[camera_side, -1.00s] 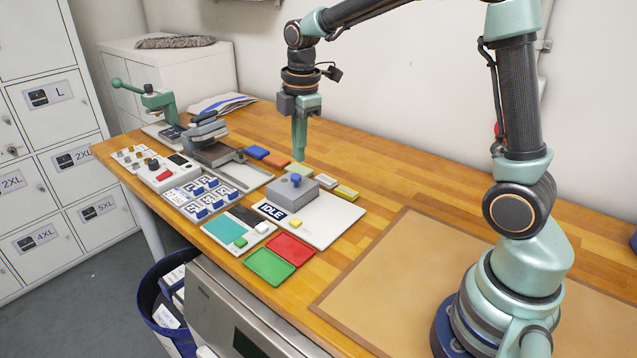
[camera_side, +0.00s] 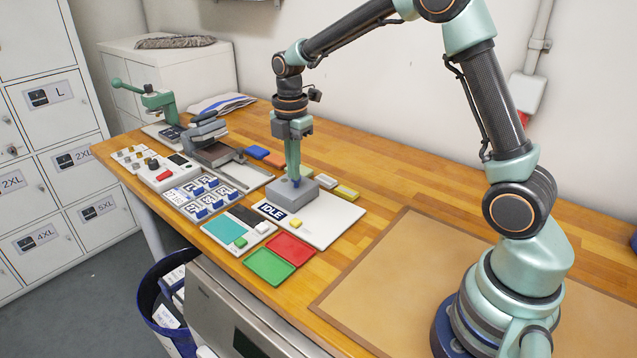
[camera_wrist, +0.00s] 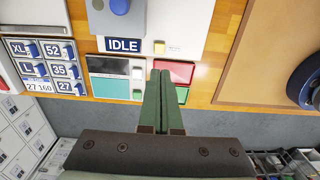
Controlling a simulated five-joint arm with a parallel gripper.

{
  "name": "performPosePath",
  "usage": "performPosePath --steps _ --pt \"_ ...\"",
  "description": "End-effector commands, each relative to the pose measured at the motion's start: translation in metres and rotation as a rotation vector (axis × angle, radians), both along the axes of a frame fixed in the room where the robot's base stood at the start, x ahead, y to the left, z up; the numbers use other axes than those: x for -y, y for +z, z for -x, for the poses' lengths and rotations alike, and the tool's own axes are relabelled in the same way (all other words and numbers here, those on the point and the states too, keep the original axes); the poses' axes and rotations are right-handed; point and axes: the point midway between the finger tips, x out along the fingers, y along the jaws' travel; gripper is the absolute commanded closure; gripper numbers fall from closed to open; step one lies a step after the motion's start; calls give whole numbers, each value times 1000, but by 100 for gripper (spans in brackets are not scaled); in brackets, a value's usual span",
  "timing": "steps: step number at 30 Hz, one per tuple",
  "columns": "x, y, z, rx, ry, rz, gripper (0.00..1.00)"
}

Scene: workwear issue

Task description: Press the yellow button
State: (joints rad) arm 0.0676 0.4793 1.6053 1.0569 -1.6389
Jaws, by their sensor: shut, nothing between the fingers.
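The small yellow button (camera_side: 295,223) is on a white panel beside a dark IDLE display (camera_side: 271,211). In the wrist view the yellow button (camera_wrist: 159,47) lies just beyond my fingertips and is uncovered. My gripper (camera_side: 293,178) is shut and empty, its green fingers pointing down. In the side view its tips overlap the grey box (camera_side: 297,202) with the blue knob (camera_side: 299,182), above and behind the yellow button. In the wrist view my gripper (camera_wrist: 160,73) shows its fingers together, close to the red tray's image. I cannot tell its exact height.
A red tray (camera_side: 291,250) and a green tray (camera_side: 269,268) lie in front of the panel. To the left are a pad with a teal screen (camera_side: 228,231) and a size keypad (camera_side: 198,195). Bare wood and a tan mat (camera_side: 400,270) lie to the right.

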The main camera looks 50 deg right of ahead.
Motion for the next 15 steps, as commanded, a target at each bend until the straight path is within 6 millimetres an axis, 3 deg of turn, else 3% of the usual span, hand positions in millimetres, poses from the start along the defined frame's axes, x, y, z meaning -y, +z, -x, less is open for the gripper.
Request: performPosePath --steps 15 --pt "0 -98 1 -4 -1 0 100"
